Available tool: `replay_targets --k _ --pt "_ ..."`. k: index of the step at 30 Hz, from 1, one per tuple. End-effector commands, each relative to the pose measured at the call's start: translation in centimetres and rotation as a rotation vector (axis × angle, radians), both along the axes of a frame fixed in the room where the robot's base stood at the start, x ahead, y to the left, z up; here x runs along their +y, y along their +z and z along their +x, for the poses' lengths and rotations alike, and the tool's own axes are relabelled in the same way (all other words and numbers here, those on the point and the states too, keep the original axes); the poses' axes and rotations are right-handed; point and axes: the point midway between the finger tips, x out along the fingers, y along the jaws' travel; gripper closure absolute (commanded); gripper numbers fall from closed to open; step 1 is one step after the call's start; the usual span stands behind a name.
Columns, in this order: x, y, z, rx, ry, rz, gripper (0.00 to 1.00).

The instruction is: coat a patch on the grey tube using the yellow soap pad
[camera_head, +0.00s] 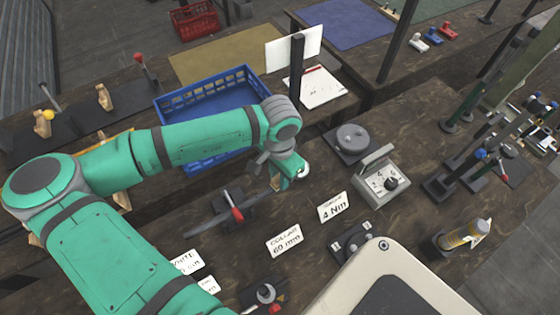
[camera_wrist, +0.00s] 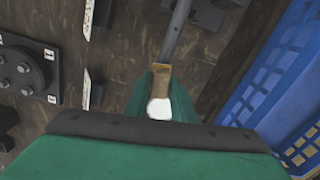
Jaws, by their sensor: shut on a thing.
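The grey tube (camera_head: 258,200) lies slantwise in a dark clamp with a red-tipped lever (camera_head: 235,207) on the bench. In the wrist view the tube (camera_wrist: 178,30) runs from the top edge down toward my gripper. My gripper (camera_wrist: 160,100) is shut on the soap pad (camera_wrist: 161,78), a small tan-yellow block with a white rounded part behind it. The pad's front edge overlaps the tube's near end in this view; I cannot tell whether they touch. In the head view my gripper (camera_head: 287,174) is just beyond the tube's right end, and the pad is mostly hidden.
A blue crate (camera_head: 213,98) stands behind my arm and shows right in the wrist view (camera_wrist: 285,95). White label cards (camera_head: 285,240), a round grey fixture (camera_head: 352,140) and a dial box (camera_head: 382,178) stand to the right.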

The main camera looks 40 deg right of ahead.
Motion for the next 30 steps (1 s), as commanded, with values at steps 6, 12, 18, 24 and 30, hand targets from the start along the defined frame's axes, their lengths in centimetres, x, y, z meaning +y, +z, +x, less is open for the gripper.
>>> replay_targets --k 6,12,18,24,30 --pt "2.0 -0.5 0.1 -0.002 -0.002 0.000 1.00" --pt "3.2 -0.6 0.0 -0.001 -0.009 0.001 1.00" --pt "2.9 -0.7 -0.1 0.001 -0.009 -0.001 1.00" --pt "2.0 -0.9 0.2 0.000 0.004 -0.002 1.00" --pt "0.6 -1.3 0.3 0.001 0.013 -0.002 1.00"
